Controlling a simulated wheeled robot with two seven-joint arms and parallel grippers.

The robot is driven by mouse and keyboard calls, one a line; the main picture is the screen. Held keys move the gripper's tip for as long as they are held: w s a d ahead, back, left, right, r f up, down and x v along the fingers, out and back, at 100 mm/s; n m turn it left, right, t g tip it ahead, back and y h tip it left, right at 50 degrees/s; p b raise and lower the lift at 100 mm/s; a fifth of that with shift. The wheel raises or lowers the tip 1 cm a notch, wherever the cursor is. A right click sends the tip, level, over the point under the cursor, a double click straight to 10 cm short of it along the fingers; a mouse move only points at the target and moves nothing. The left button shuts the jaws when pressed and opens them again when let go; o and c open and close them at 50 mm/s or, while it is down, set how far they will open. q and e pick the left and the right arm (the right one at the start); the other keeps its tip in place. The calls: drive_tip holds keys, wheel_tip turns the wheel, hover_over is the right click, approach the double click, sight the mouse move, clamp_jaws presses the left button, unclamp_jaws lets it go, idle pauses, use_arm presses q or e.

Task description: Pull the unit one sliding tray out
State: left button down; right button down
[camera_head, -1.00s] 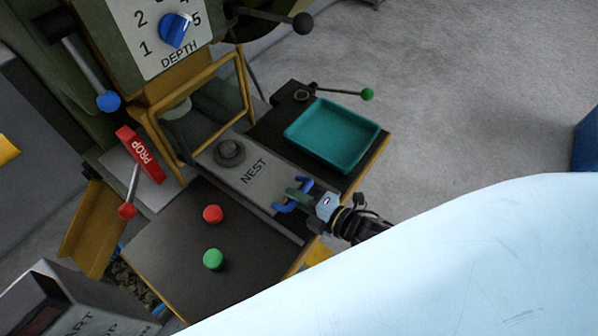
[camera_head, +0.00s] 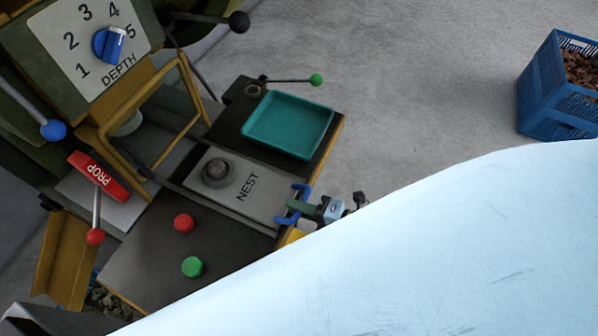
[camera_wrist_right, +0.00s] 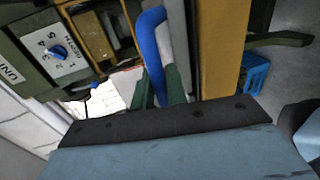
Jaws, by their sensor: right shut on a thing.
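The sliding tray (camera_head: 262,201) is a flat grey plate marked NEST, with a dark round fixture (camera_head: 217,172) on it. Its blue handle (camera_head: 283,219) is at the front end, by the yellow bench edge. My right gripper (camera_head: 295,206) is shut on this handle. In the right wrist view the blue handle (camera_wrist_right: 152,45) stands between the green fingers of my right gripper (camera_wrist_right: 160,88). My left gripper is not in view.
A yellow-framed guard (camera_head: 150,118) stands behind the tray. A teal tray (camera_head: 290,124) lies on one side; red (camera_head: 183,223) and green (camera_head: 192,266) buttons are on the other. A blue crate (camera_head: 540,95) stands on the floor.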

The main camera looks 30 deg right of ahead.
drive_tip(key=c, duration=1.5)
unclamp_jaws()
drive_tip(key=p+v, duration=0.1)
drive_tip(key=v, duration=1.2)
drive_tip(key=shift+s, duration=0.25)
drive_tip(key=shift+d, duration=0.1)
drive_tip(key=s+d+f+m+g+h, duration=0.2)
drive_tip(key=d+f+m+h, duration=0.3)
drive_tip(key=f, duration=0.6)
drive_tip(key=s+d+f+m+g+h, duration=0.2)
drive_tip(key=f+m+h, duration=0.1)
drive_tip(key=f+m, duration=0.6)
drive_tip(key=s+a+f+m+g, duration=0.3)
drive_tip(key=s+f+m, duration=0.1)
drive_tip(key=s+f, duration=0.2)
drive_tip(key=s+a+f+m+g+h, duration=0.1)
drive_tip(key=s+a+f+m+g, duration=0.2)
drive_tip(key=s+f, duration=0.4)
drive_tip(key=shift+s+f+m+g, duration=0.35)
drive_tip(key=shift+m+g, duration=0.35)
drive_tip(key=shift+m, duration=0.2)
